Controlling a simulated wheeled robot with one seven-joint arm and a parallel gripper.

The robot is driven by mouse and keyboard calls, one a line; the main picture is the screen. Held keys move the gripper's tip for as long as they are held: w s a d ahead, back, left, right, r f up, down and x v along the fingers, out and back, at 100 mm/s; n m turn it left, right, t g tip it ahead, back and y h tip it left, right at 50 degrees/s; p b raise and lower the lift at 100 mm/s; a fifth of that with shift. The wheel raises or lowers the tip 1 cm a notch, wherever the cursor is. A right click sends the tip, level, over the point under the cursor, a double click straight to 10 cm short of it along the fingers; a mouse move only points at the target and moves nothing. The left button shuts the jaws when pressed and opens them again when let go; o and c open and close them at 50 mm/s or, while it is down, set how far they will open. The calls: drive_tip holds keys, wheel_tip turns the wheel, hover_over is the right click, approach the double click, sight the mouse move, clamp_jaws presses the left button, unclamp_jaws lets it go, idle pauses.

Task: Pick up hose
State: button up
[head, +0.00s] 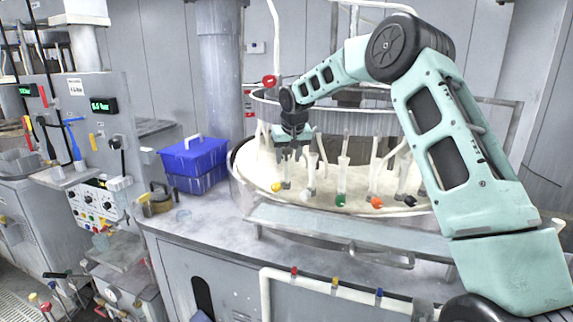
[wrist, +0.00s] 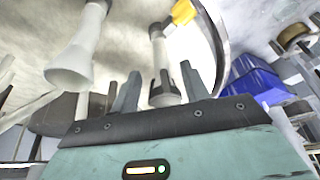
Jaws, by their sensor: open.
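Several pale hose-like nozzles with coloured fittings stand around the white round platen (head: 262,195) in the head view. The leftmost hose (head: 282,172) has a yellow fitting. In the wrist view a white hose end (wrist: 160,62) with a yellow fitting (wrist: 183,12) shows beyond and between my fingers. A second pale, flared nozzle (wrist: 80,50) is to its left. My gripper (head: 287,152) points down over the left part of the platen; its fingers (wrist: 161,93) are apart, and I see nothing clamped between them. Contact with the hose cannot be told.
A blue lidded box (head: 195,160) stands on the bench left of the platen, with a brass-coloured round part (head: 157,200) nearby. A clear guard rim (head: 238,187) surrounds the platen. Other nozzles with green (head: 341,200) and orange (head: 376,203) fittings stand close to the right.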

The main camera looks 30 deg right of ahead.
sight(287, 160)
drive_tip(key=shift+p+x, duration=0.95)
drive_tip(key=shift+x, duration=1.3)
drive_tip(key=shift+a, duration=0.1)
clamp_jaws()
drive_tip(key=shift+r, duration=0.1)
